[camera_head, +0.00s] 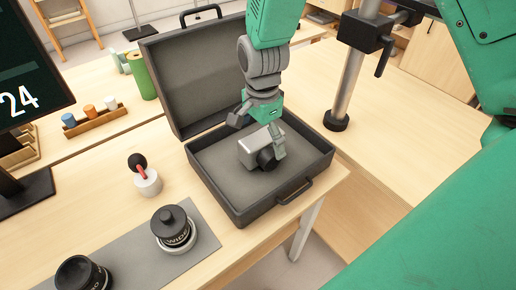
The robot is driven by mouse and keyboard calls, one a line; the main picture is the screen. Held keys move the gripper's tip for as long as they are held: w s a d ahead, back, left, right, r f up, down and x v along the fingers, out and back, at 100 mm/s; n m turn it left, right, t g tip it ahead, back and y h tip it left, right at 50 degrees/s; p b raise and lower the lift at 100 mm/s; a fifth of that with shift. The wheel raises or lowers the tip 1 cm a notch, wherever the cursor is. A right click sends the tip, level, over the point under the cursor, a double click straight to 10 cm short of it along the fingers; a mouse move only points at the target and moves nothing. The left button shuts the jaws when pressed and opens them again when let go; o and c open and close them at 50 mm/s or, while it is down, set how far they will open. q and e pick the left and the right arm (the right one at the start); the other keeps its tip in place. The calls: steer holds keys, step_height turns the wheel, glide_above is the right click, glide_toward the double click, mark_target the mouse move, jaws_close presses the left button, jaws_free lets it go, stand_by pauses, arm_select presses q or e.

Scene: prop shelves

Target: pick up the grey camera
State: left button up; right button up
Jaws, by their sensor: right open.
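The grey camera (254,147) is a small box with a dark lens (267,159). It lies in the open dark case (219,199), on the case floor. My right gripper (259,136) hangs over the camera with its fingers spread, one at the camera's left and one at its right near the lens. I cannot tell whether the fingers touch the camera. My left gripper is not in view.
A grey mat (132,262) with black lenses (174,228) lies at the front left. A monitor (30,75) stands at the left, a green roll (140,76) behind. A metal pole (349,82) stands right of the case.

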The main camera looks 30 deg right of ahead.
mark_target(266, 147)
steer(key=f, duration=0.1)
steer(key=d+f, duration=0.1)
steer(key=f, duration=0.1)
steer(key=d+f, duration=0.1)
steer(key=f, duration=0.1)
steer(key=shift+w+d+f, duration=0.15)
steer(key=shift+w+f, duration=0.05)
steer(key=shift+f, duration=0.05)
steer(key=shift+r, duration=0.1)
steer(key=shift+a, duration=0.35)
steer(key=c, duration=0.3)
steer(key=shift+a+r, duration=0.1)
steer(key=shift+a, duration=0.3)
steer(key=c, duration=1.3)
steer(key=shift+d, duration=0.1)
